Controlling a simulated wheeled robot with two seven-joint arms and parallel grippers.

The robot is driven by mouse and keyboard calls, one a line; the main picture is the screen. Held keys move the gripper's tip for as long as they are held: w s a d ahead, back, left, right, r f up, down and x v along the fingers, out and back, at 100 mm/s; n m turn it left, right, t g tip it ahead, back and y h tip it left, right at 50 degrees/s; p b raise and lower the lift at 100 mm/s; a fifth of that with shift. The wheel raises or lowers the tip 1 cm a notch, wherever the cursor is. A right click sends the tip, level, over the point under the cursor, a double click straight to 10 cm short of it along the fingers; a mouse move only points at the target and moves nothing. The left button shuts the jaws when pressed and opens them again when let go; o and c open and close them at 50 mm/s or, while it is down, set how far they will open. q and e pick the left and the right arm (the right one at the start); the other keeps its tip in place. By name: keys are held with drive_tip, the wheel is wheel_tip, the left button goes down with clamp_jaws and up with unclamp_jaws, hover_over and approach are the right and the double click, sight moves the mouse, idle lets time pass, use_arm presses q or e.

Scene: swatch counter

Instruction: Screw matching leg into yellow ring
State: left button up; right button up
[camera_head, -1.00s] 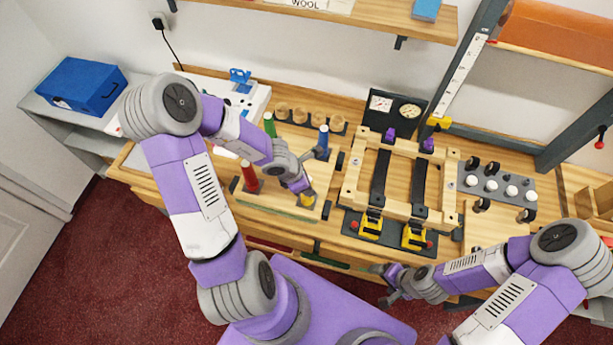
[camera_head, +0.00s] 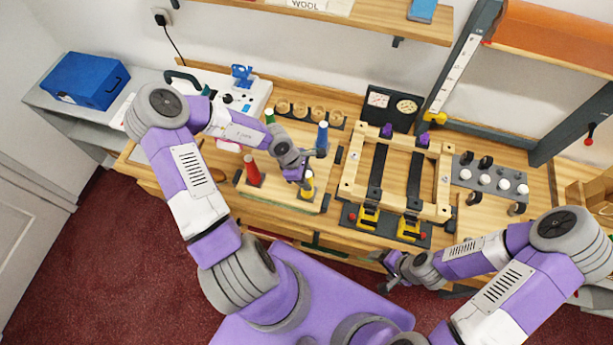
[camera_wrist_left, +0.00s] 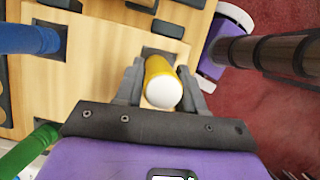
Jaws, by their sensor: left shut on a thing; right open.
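My left gripper (camera_head: 305,180) is shut on the yellow leg (camera_head: 308,190), at the front right of the wooden board (camera_head: 285,197). In the left wrist view the yellow leg (camera_wrist_left: 160,82) lies between the two fingers, its white end towards the camera. Its far end meets a dark square on the board (camera_wrist_left: 110,70). I cannot make out a yellow ring there. A red leg (camera_head: 251,170), a blue leg (camera_head: 322,138) and a green leg (camera_head: 269,116) stand around the board. My right gripper (camera_head: 391,268) is open and empty near the bench's front edge.
A wooden frame with black straps and yellow clamps (camera_head: 408,228) lies right of the board. Several wooden cups (camera_head: 300,111) and a gauge box (camera_head: 391,108) stand behind. A grey panel with white knobs (camera_head: 490,182) is further right.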

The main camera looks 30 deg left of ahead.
sight(311, 174)
use_arm(q)
drive_tip(key=shift+d+m, duration=0.1)
drive_tip(key=shift+m, duration=0.4)
drive_tip(key=o, duration=1.6)
drive_tip(key=shift+c, duration=0.2)
drive_tip(key=shift+r, duration=0.1)
drive_tip(key=shift+r, duration=2.95)
drive_tip(key=shift+f, duration=0.1)
